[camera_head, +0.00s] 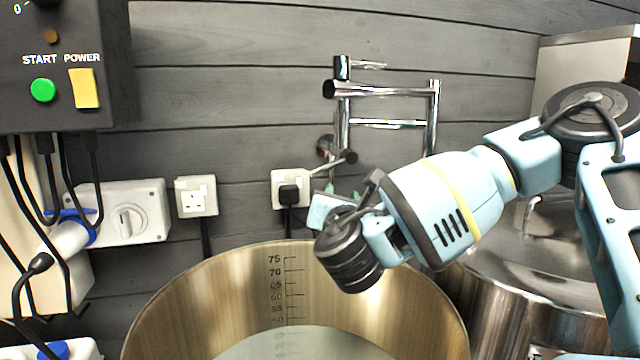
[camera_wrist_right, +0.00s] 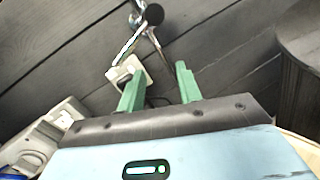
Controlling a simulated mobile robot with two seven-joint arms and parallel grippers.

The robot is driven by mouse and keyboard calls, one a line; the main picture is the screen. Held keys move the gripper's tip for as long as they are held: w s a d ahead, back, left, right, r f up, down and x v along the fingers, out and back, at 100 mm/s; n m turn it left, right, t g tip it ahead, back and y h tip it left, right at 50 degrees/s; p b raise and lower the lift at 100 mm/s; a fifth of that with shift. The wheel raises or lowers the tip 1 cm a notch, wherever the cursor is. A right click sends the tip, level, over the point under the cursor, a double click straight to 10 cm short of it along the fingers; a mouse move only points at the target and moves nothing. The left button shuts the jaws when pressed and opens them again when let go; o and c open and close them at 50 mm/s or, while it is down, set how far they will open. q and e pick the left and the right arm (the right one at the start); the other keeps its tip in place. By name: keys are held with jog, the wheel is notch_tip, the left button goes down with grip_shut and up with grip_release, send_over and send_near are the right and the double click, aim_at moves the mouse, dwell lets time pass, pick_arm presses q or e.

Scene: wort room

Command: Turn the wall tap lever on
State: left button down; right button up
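The chrome wall tap (camera_head: 431,100) is fixed to the grey plank wall, with a double-bend spout. A thin chrome lever with a dark round knob (camera_head: 350,157) sticks out low on the tap. The knob (camera_wrist_right: 154,14) also shows at the top of the right wrist view, with thin chrome rods by it. My right gripper (camera_head: 333,193) is just below the lever in the head view. In the wrist view its green fingers (camera_wrist_right: 160,85) are apart with nothing held between them, and the knob is beyond their tips. My left gripper is not in view.
A large open steel vessel (camera_head: 190,300) with a volume scale stands below my right arm. A lidded steel vessel (camera_head: 500,290) is at right. White sockets (camera_head: 196,196) and a plug (camera_head: 289,195) are on the wall. A control box (camera_head: 60,110) with hanging cables is at left.

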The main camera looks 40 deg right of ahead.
aim_at(319, 170)
jog(key=w+a+r+m+g+b, duration=0.1)
jog(key=m, duration=0.3)
jog(key=w+a+r+m+g+h+b, duration=0.1)
jog(key=m, duration=0.3)
jog(key=w+a+r+m+g+h+b, duration=0.1)
jog(key=w+a+m+g, duration=0.1)
jog(key=m, duration=0.3)
jog(key=shift+r, duration=0.2)
jog(key=shift+r+m, duration=0.15)
jog(key=shift+m, duration=0.15)
jog(key=shift+w+d, duration=0.15)
jog(key=p+x, duration=0.1)
jog(key=x, duration=0.4)
jog(key=shift+w+d+r, duration=0.1)
jog(key=shift+d, duration=0.25)
jog(key=shift+p+x, duration=0.4)
jog(key=shift+x, duration=0.5)
jog(key=shift+a, duration=0.1)
grip_shut()
